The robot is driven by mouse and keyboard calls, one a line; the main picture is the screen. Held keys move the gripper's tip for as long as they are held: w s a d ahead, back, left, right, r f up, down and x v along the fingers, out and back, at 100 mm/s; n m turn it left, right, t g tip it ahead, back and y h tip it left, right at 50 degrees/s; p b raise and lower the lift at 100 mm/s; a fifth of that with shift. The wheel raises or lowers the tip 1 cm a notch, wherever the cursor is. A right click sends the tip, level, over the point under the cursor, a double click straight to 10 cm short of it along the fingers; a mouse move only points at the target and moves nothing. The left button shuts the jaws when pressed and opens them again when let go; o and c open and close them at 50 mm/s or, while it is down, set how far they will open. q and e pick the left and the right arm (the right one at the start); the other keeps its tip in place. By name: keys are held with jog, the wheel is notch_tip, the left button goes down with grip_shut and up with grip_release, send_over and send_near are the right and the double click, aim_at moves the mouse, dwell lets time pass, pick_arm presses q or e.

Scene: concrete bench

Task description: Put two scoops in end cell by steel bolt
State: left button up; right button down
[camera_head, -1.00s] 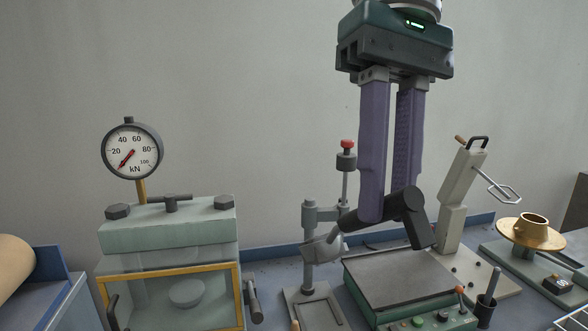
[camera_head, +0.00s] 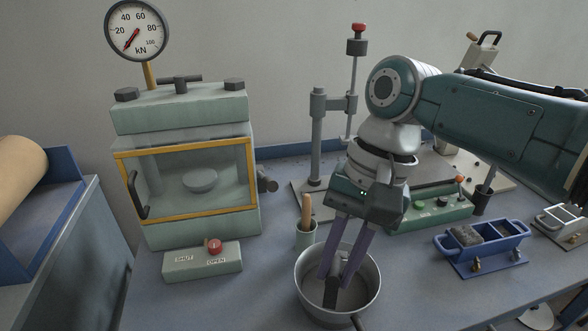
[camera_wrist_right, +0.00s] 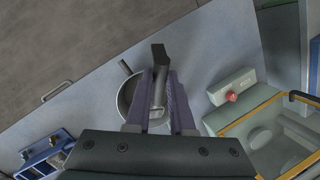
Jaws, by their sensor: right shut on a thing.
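My right gripper (camera_head: 343,268) points down into a grey metal pan (camera_head: 375,277) at the bench front. Its purple fingers are shut on a scoop's dark handle (camera_head: 331,292); the scoop's grey part (camera_head: 352,296) is low inside the pan, partly hidden. The wrist view also shows the handle (camera_wrist_right: 158,62) between the fingers and the pan (camera_wrist_right: 124,98). A blue mould (camera_head: 458,256) with a row of cells stands to the right. Its left end cell holds grey material (camera_head: 466,235); the other cells look dark and empty. Small bolts (camera_head: 477,265) show on its front; their metal is unclear. My left gripper is out of view.
A press with a yellow-framed window (camera_head: 185,180) stands left, with a red-knob switch box (camera_head: 203,261) before it. A cup with a wooden handle (camera_head: 305,235) is close to the pan's left. A green-based machine (camera_head: 432,212) stands behind. Bench between pan and mould is clear.

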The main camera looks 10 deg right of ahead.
aim_at(333, 299)
jog(key=shift+s+f, duration=0.1)
jog(key=shift+f, duration=0.6)
jog(key=shift+d, duration=0.1)
jog(key=p, duration=0.1)
jog(key=s+t+p, duration=0.1)
jog(key=p, duration=0.1)
jog(key=t+h+p, duration=0.1)
jog(key=p, duration=0.1)
jog(key=shift+s+a+r, duration=0.25)
jog(key=shift+s+a, duration=0.15)
jog(key=shift+s+a+t+h+p, duration=0.15)
jog(key=shift+s+t+h+p, duration=0.15)
jog(key=shift+t+p, duration=0.15)
jog(key=shift+s+a+f+t+h, duration=0.25)
jog(key=shift+s+t+h, duration=0.1)
jog(key=shift+t, duration=0.2)
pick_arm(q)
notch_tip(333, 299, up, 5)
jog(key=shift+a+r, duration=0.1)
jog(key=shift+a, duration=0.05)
pick_arm(e)
jog(key=shift+s+t, duration=0.1)
jog(key=shift+t, duration=0.2)
